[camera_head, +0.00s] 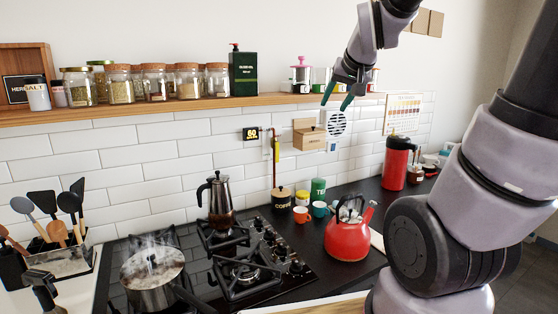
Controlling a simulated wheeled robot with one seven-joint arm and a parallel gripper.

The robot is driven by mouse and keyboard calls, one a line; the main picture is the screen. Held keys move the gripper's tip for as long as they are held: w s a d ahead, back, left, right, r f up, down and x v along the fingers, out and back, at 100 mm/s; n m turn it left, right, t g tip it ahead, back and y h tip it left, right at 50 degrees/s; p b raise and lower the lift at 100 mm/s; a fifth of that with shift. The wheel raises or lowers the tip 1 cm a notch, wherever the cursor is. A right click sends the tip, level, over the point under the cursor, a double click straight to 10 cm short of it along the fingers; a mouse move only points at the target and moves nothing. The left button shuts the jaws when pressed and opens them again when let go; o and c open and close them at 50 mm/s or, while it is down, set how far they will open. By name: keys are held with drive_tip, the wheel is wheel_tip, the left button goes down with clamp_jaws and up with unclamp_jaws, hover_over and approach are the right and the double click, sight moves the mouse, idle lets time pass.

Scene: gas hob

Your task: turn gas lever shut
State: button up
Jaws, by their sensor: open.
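The gas lever (277,150) is a small yellow handle on the tiled wall, at a brass-coloured gas pipe (274,174). It looks upright, roughly in line with the pipe, though it is small in the picture. My gripper (336,101) is in the upper middle of the view, pointing down with its two green-tipped fingers apart. It is empty. In the picture it is above and to the right of the lever, in front of the shelf, and not touching the lever.
The wooden shelf (180,106) holds several jars and a dark green bottle (243,74). Below stand a steaming pot (153,287), a moka pot (219,196) on the hob, a red kettle (349,238), and canisters and cups near the pipe's foot. The tiled wall left of the lever is mostly clear.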

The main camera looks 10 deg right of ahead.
sight(278, 158)
drive_tip(key=w+d+f+n+t, duration=0.15)
drive_tip(key=w+f, duration=0.35)
drive_tip(key=w, duration=0.7)
drive_tip(key=w+f+n+t, duration=0.1)
drive_tip(key=w+f+t, duration=0.25)
drive_tip(key=w, duration=0.85)
drive_tip(key=w+a+f+n+t+y, duration=0.1)
drive_tip(key=w+a+f+n+y, duration=0.2)
drive_tip(key=f, duration=0.7)
drive_tip(key=w+a+f+n+t+y, duration=0.2)
drive_tip(key=w+f, duration=0.2)
drive_tip(key=f, duration=0.7)
drive_tip(key=x, duration=1.1)
drive_tip(key=shift+s+a, duration=0.1)
clamp_jaws()
